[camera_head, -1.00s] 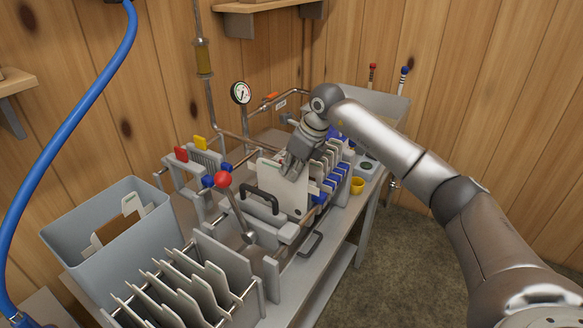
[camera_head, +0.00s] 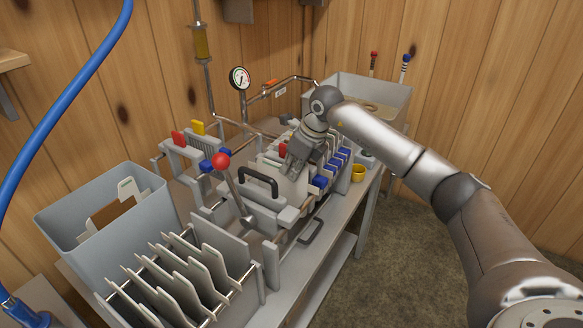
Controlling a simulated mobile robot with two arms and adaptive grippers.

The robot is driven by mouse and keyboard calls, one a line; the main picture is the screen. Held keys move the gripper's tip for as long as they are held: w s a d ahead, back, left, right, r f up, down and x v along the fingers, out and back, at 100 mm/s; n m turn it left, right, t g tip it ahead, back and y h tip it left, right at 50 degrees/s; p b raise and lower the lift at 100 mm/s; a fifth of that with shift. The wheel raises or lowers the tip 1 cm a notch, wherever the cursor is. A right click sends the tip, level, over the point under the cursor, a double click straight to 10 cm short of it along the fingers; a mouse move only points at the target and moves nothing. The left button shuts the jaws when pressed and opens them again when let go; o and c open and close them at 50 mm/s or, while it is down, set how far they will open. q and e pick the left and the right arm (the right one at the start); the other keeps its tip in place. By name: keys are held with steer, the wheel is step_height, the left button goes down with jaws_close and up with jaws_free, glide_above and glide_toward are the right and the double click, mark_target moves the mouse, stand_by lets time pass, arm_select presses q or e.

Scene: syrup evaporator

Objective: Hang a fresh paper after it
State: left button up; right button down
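My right gripper (camera_head: 291,171) points down over the filter press, and its fingers appear shut on the top edge of a white paper (camera_head: 290,187). The paper hangs upright in the press between the handled end plate (camera_head: 262,214) and the row of pale plates with blue ends (camera_head: 338,166). Its lower part is hidden behind the end plate, so I cannot tell whether it rests on the rails. A rack of several white papers (camera_head: 181,291) stands in the foreground. My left gripper is not in view.
A grey bin (camera_head: 66,233) at left holds a brown-stained sheet (camera_head: 110,212). A lever with a red ball (camera_head: 220,160) rises by the end plate. A pressure gauge (camera_head: 239,77), a yellow cup (camera_head: 358,173) and a metal pan (camera_head: 383,91) stand around the press.

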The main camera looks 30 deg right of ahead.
steer(key=c, duration=1.3)
jaws_free()
steer(key=shift+o, duration=0.2)
steer(key=shift+p+v, duration=0.65)
steer(key=shift+v, duration=0.3)
steer(key=shift+p+v, duration=1.75)
steer(key=shift+v, duration=1.35)
